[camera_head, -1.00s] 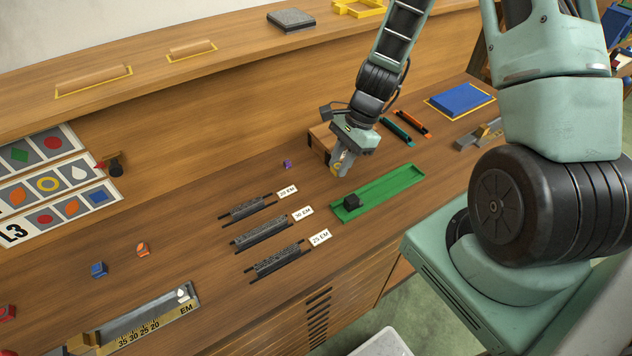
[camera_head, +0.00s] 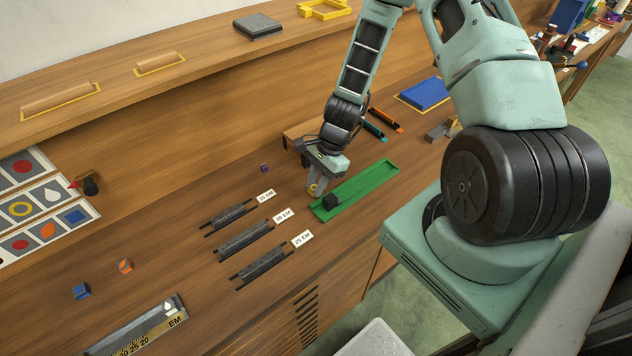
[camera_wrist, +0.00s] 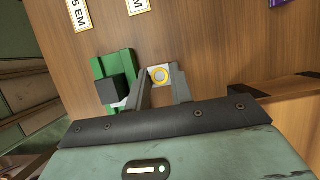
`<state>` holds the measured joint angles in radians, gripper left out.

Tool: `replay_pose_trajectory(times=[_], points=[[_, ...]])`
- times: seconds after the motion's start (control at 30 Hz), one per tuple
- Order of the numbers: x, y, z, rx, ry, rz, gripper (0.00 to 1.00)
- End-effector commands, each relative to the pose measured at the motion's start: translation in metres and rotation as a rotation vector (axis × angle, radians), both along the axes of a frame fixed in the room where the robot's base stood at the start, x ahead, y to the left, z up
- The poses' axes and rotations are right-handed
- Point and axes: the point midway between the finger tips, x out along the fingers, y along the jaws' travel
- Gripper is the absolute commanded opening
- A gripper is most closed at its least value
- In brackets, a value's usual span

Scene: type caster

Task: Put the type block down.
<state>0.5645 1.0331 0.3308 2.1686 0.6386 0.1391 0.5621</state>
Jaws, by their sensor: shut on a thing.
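My gripper (camera_head: 316,189) points down just behind the left end of the green tray (camera_head: 365,184). It is shut on a type block (camera_wrist: 160,76), whose grey face with a yellow ring shows between the fingers in the wrist view. In the head view the block is a small yellowish patch at the fingertips. The wrist view shows the fingers (camera_wrist: 163,88) beside the green tray (camera_wrist: 110,66). I cannot tell whether the block touches the bench or hangs just above it.
A black block (camera_head: 331,201) sits in the tray's left end, close to my gripper. Several dark racks (camera_head: 244,240) with EM labels lie to the left. A small purple block (camera_head: 264,168) stands behind them. Bare bench lies between the purple block and my gripper.

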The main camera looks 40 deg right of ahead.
Motion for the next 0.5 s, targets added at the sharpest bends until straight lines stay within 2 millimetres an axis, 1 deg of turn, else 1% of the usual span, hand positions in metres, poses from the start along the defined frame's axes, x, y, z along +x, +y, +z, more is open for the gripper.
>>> replay_pose_trajectory(times=[0.13, 0.17, 0.5], points=[[-0.0001, 0.0001, -0.0046, 0.000, 0.000, 0.000, 0.00], [-0.0001, 0.0000, -0.0032, 0.000, 0.000, 0.000, 0.31], [0.0000, 0.0000, -0.0002, 0.000, 0.000, 0.000, 0.32]])
